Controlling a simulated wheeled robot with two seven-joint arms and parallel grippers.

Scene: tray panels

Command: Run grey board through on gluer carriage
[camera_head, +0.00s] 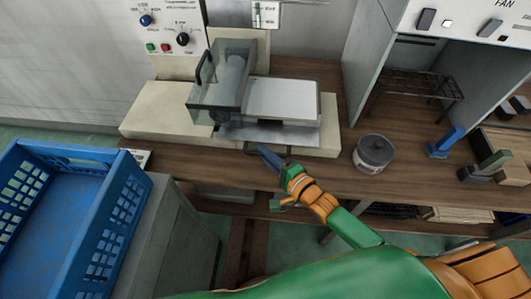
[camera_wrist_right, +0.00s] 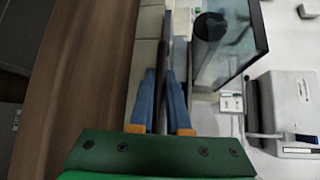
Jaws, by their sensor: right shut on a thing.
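The gluer (camera_head: 160,122) is a cream machine on the wooden bench. Its roller (camera_head: 233,72) sits under a clear guard (camera_head: 202,92), which also shows in the right wrist view (camera_wrist_right: 237,40). A pale grey flat board (camera_head: 283,98) lies on the metal carriage (camera_head: 268,131), right of the guard. My right gripper (camera_head: 266,154) reaches the front edge of the carriage. Its blue fingers are shut on a dark bar (camera_wrist_right: 165,92), apparently the carriage handle, mostly hidden by the fingers in the head view. My left gripper is out of view.
A blue-handled tool (camera_head: 446,140) and a wire rack (camera_head: 420,84) are farther right. A blue crate (camera_head: 112,205) is at lower left. Bare bench lies between gluer and pot.

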